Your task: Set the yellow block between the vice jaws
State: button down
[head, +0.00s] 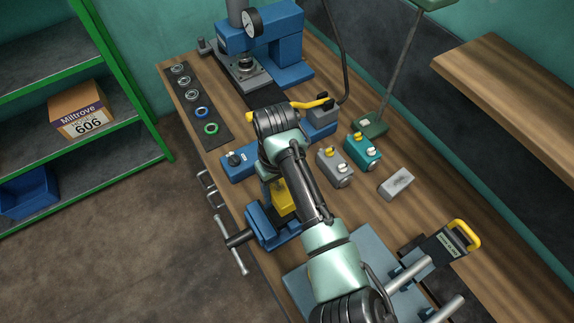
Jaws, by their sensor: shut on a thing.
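The yellow block (283,198) shows just above the blue vice (263,226), left of my forearm. My gripper (274,184) points down from my wrist and is shut on the block. Its fingertips are mostly hidden by my own arm. The block's lower end is close to the vice jaws; I cannot tell whether it is between them or above them. The vice sits at the bench's left edge, with its bar handle (232,249) sticking out over the floor. My forearm hides part of the vice's right side.
A blue press (275,45) with a gauge stands at the back. A dark mat (200,107) holds several rings. Grey (335,167) and teal (363,152) switch boxes and a grey block (396,184) lie right of my arm. A green shelf (95,150) stands left, across open floor.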

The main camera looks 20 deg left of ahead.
jog(key=shift+s+f, duration=0.1)
jog(key=shift+s, duration=0.1)
jog(key=shift+s+f+b, duration=0.15)
jog(key=shift+f+b, duration=0.4)
jog(key=shift+b, duration=0.25)
notch_tip(320, 180, down, 5)
jog(key=b, duration=0.5)
jog(key=shift+r+p, duration=0.15)
jog(key=shift+p, duration=0.25)
jog(key=shift+f, duration=0.6)
dwell(0.4)
jog(key=shift+f+b, duration=0.35)
jog(key=shift+b, duration=0.1)
